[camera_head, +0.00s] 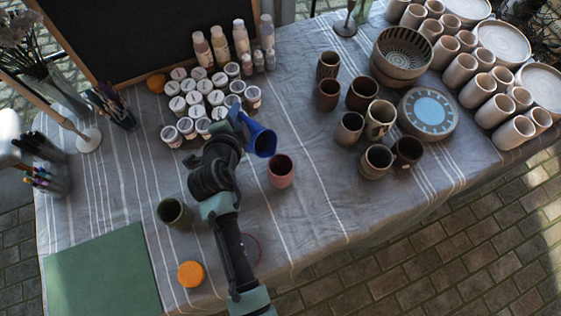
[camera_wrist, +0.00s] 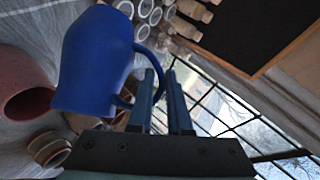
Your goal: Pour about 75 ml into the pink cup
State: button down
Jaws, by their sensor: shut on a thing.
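A blue pitcher (camera_head: 260,139) is held above the table, just up and left of the pink cup (camera_head: 281,171). It looks tilted, its mouth towards the lower right. No liquid stream shows, and I cannot see what is inside. My gripper (camera_head: 238,121) is shut on the pitcher's handle. In the wrist view the fingers (camera_wrist: 163,92) close around the handle, and the blue body (camera_wrist: 95,60) fills the left centre. The pink cup stands upright on the cloth; it also shows at the left edge of the wrist view (camera_wrist: 27,72), beside the pitcher's rim. Its contents are unclear.
Several white-lidded paint jars (camera_head: 193,85) stand behind my gripper, with bottles (camera_head: 221,46) behind them. Brown cups (camera_head: 376,161) stand to the right. Cloth right of the pink cup is clear.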

jog(key=shift+s+d+r+t, duration=0.2)
jog(key=shift+r+t, duration=0.1)
jog(key=shift+r, duration=0.2)
dwell(0.7)
jog(key=shift+w+a+f, duration=0.2)
jog(key=shift+w+f, duration=0.05)
jog(key=f, duration=0.1)
jog(key=w+a+f+g+b, duration=0.1)
jog(key=n+h+b, duration=0.1)
jog(key=shift+w+a+f+g, duration=0.15)
jog(key=shift+a+f+g, duration=0.1)
jog(key=shift+f+g, duration=0.15)
jog(key=shift+w+a+f+g+h, duration=0.1)
jog(key=shift+f+g+h, duration=0.2)
jog(key=shift+f+g, duration=0.1)
jog(key=shift+w+a+f+n+g+h+b, duration=0.15)
jog(key=shift+w+a+f+n+h+b, duration=0.1)
jog(key=shift+f+b, duration=0.25)
jog(key=shift+w+a+f+n+g+h+b, duration=0.1)
jog(key=shift+a+f+n+h+b, duration=0.1)
jog(key=shift+f+b, duration=0.3)
jog(key=shift+w+a+f+n+g+h+b, duration=0.15)
jog(key=shift+w+a+f+n+b, duration=0.15)
jog(key=shift+b, duration=0.35)
jog(key=shift+s+d, duration=0.1)
jog(key=shift+s, duration=0.05)
